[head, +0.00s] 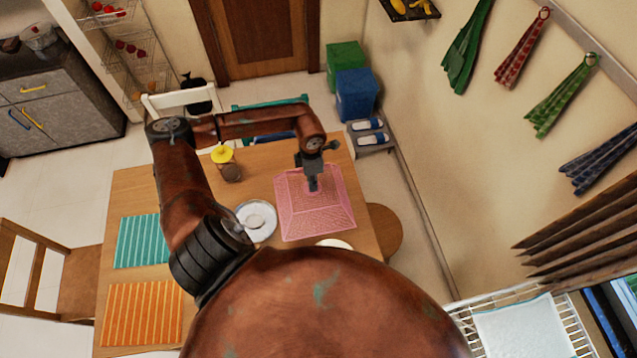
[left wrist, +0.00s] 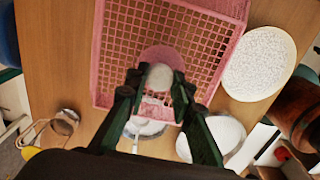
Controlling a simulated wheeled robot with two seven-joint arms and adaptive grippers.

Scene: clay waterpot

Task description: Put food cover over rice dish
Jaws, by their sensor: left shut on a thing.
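The pink mesh food cover (head: 318,218) is above the right part of the wooden table in the head view. My left gripper (head: 313,184) is at the top of the cover. In the left wrist view, its dark fingers (left wrist: 158,92) close on the pale knob (left wrist: 160,77) of the cover (left wrist: 112,40). The rice dish (left wrist: 258,63), a white dish full of white grains, lies beside the cover, not under it. In the head view only a sliver of a white dish (head: 335,244), likely the rice dish, shows past my arm. My right gripper is not in view.
A white plate (head: 256,222) is left of the cover. A jar with a yellow lid (head: 222,155) stands farther back. Teal (head: 139,241) and orange (head: 143,313) placemats lie at the left. A round stool (head: 386,232) is by the table's right edge.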

